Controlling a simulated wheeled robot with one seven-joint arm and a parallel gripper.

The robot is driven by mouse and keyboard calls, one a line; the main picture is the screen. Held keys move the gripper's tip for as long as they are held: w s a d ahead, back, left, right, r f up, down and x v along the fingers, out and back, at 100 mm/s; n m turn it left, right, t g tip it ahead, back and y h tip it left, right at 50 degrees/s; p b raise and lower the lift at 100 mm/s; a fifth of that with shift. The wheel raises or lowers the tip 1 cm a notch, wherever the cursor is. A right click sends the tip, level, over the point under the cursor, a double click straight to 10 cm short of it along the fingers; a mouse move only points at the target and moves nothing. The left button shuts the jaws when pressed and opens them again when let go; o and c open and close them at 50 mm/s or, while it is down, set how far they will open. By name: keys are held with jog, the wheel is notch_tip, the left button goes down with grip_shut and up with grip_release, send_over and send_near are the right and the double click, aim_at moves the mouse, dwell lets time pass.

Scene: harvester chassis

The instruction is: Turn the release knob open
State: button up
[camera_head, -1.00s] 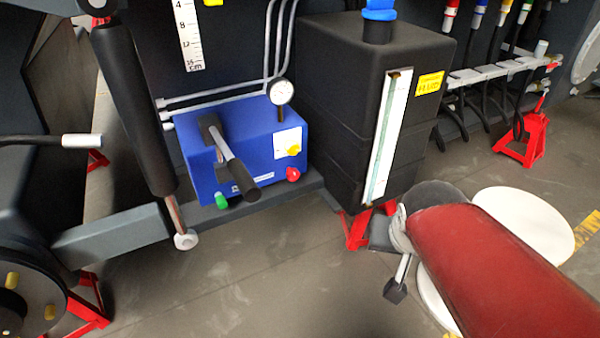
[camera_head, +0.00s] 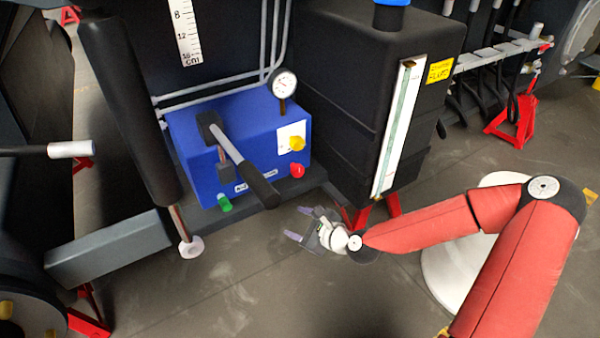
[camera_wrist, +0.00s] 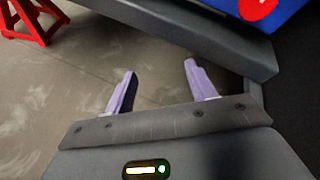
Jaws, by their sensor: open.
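A blue pump box (camera_head: 190,165) stands on a dark frame rail. Its front has a yellow knob (camera_head: 297,143) on a white plate, a red knob (camera_head: 297,170) below it and a green fitting (camera_head: 224,202) at lower left. No readable label tells which one is the release knob. My gripper (camera_head: 296,223) is open and empty, below and in front of the box, apart from every knob. In the wrist view, its two pale purple fingers (camera_wrist: 160,70) point over the floor and rail. The red knob (camera_wrist: 257,8) shows at the upper right there; the yellow knob is out of that view.
A pump lever (camera_head: 240,160) with a black grip juts out before the box, left of the knobs. A dial gauge (camera_head: 284,84) stands on top. A black tank (camera_head: 345,90) is close on the right. The rail (camera_head: 110,245) runs beneath. The floor in front is clear.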

aim_at(300, 172)
jog(key=w+d+r+m+t, duration=0.4)
jog(key=w+r+m+t, duration=0.25)
jog(key=m, duration=0.35)
jog(key=shift+m+h, duration=0.3)
jog(key=x, duration=0.7)
jog(key=shift+s+a+r, duration=0.1)
jog(key=shift+a+r, duration=0.1)
jog(key=shift+a, duration=0.15)
jog(key=shift+c, duration=0.4)
jog(key=c, duration=0.9)
